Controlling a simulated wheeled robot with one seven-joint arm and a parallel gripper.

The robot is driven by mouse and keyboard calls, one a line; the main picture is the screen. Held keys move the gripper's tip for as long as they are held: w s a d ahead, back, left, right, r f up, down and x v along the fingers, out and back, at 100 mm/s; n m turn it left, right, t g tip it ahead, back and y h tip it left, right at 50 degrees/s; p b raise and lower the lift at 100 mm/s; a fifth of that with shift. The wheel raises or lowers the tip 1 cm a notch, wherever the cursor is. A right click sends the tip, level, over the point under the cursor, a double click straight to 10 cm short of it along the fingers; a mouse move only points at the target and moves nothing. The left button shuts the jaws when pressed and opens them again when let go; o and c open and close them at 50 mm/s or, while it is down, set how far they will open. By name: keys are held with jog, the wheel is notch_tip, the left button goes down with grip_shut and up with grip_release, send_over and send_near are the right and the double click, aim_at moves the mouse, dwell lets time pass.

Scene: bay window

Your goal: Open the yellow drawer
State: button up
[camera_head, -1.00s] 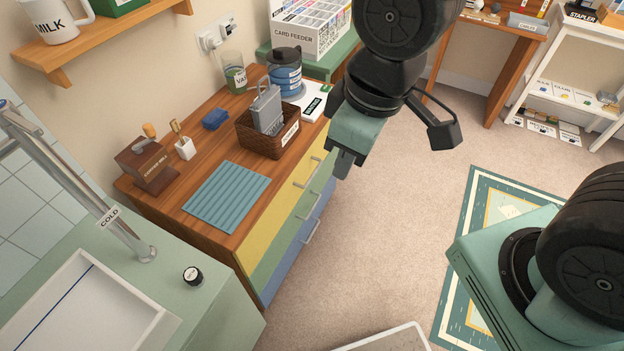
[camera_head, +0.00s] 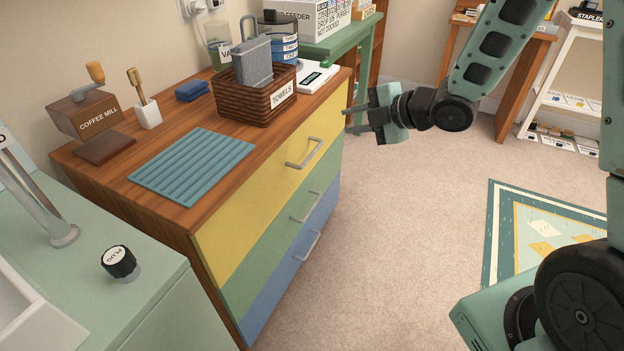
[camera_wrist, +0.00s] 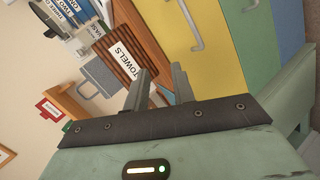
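The yellow drawer (camera_head: 245,210) is the top front of a wooden cabinet and looks closed, flush with the fronts below. Its grey bar handle (camera_head: 305,154) is on the front and also shows in the wrist view (camera_wrist: 191,27). My gripper (camera_head: 350,119) is in the air to the right of the cabinet, apart from the handle and a little higher in the picture. In the wrist view my gripper (camera_wrist: 160,82) has its two fingers apart, with nothing held between them. The yellow front is beyond the fingers, its handle to their upper right.
A green drawer (camera_head: 270,234) and a blue drawer (camera_head: 270,300) lie below. On the wooden top are a towels basket (camera_head: 242,104), a blue mat (camera_head: 190,165) and a coffee mill (camera_head: 98,122). A green counter (camera_head: 165,298) adjoins at left.

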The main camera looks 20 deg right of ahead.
jog(key=s+d+f+n+y+b, duration=0.2)
jog(key=d+f+n+y+b, duration=0.25)
jog(key=f+b, duration=0.55)
jog(key=b, duration=0.3)
send_near(312, 153)
jog(key=shift+n+t, duration=0.25)
jog(key=shift+t, duration=0.15)
jog(key=x, duration=0.6)
jog(key=f+x, duration=0.1)
jog(key=x, duration=0.3)
jog(key=shift+s+a, duration=0.1)
grip_shut()
